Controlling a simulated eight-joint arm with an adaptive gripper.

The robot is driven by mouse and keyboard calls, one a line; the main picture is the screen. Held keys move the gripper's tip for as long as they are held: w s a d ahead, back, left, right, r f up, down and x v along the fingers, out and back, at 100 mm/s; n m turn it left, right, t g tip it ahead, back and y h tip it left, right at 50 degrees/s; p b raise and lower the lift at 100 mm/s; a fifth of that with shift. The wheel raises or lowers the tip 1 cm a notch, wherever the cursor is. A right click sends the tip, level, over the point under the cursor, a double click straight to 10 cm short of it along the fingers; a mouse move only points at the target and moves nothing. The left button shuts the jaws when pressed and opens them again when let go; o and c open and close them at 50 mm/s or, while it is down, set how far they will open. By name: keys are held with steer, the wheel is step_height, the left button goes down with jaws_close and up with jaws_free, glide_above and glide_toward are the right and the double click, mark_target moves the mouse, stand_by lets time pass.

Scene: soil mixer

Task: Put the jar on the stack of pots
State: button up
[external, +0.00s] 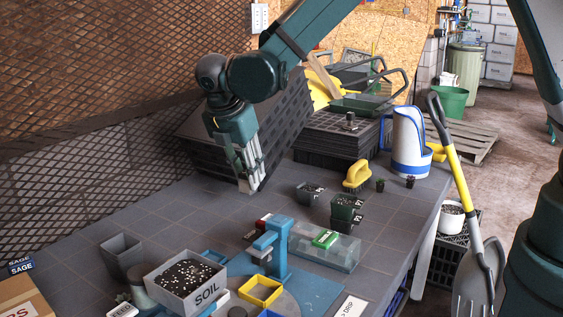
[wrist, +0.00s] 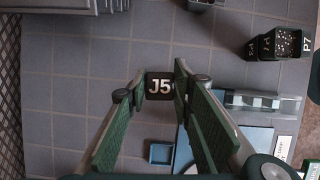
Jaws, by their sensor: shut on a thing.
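My gripper (external: 248,182) hangs above the left part of the table in the external view, fingers pointing down. In the wrist view my gripper (wrist: 157,96) is shut on a small dark thing marked J5 (wrist: 160,86), which I take for the jar. I cannot make the jar out clearly between the fingers in the external view. Dark pots with soil, apparently stacked (external: 345,208), stand right of my gripper, near the middle right of the table. In the wrist view the pots (wrist: 282,43) are at the upper right, with a P7 label beside them. My gripper is well apart from them.
A single pot (external: 310,191) and a yellow-handled brush (external: 357,177) stand near the stack. A blue press (external: 277,250), a clear case (external: 338,252) and a SOIL bin (external: 186,283) are in front. Black trays (external: 334,137) and a white-blue jug (external: 408,145) are behind.

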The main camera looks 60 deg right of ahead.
steer(key=w+a+r+n+t+p, duration=0.1)
steer(key=w+a+r+n+p, duration=0.15)
steer(key=a, duration=0.55)
steer(key=w+a+r+n+p, duration=0.15)
steer(key=w+a, duration=0.25)
steer(key=a, duration=0.4)
step_height(320, 180, up, 5)
steer(key=n+t+y+p, duration=0.1)
steer(key=n+t+p, duration=0.1)
steer(key=n+p, duration=0.15)
glide_above(120, 243)
steer(key=shift+n+b, duration=0.3)
steer(key=shift+n, duration=0.05)
steer(key=shift+f, duration=0.1)
steer(key=shift+f, duration=3)
steer(key=shift+f, duration=1.85)
steer(key=shift+f+b, duration=0.2)
steer(key=shift+b, duration=0.25)
